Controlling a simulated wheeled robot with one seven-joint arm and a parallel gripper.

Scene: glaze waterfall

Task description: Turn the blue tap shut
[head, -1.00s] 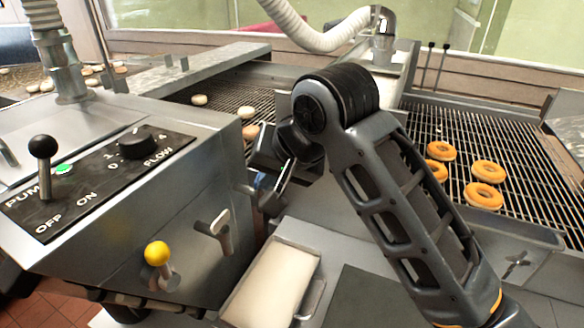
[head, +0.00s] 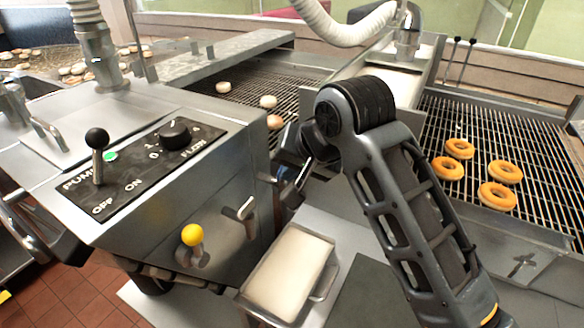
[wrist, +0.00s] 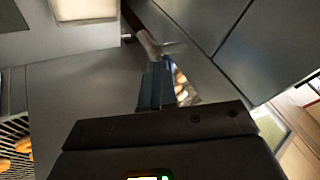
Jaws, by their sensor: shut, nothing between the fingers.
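My gripper (head: 293,196) hangs beside the right side of the steel control box, below the black elbow of my arm. In the wrist view its narrow blue-grey fingers (wrist: 156,85) are together, with nothing held. A pale metal lever (wrist: 170,47) on a brownish stem lies just past the fingertips; I cannot tell whether they touch. In the head view, a small metal handle (head: 267,180) sticks out at the box's right edge, close to the gripper. No clearly blue tap handle shows now; my arm and gripper may hide it.
On the box front are a yellow knob (head: 192,235) and a metal T-handle (head: 240,215). A tray of pale liquid (head: 290,268) stands below the gripper. A rack with doughnuts (head: 459,149) is to the right. The control panel (head: 140,168) is on top of the box.

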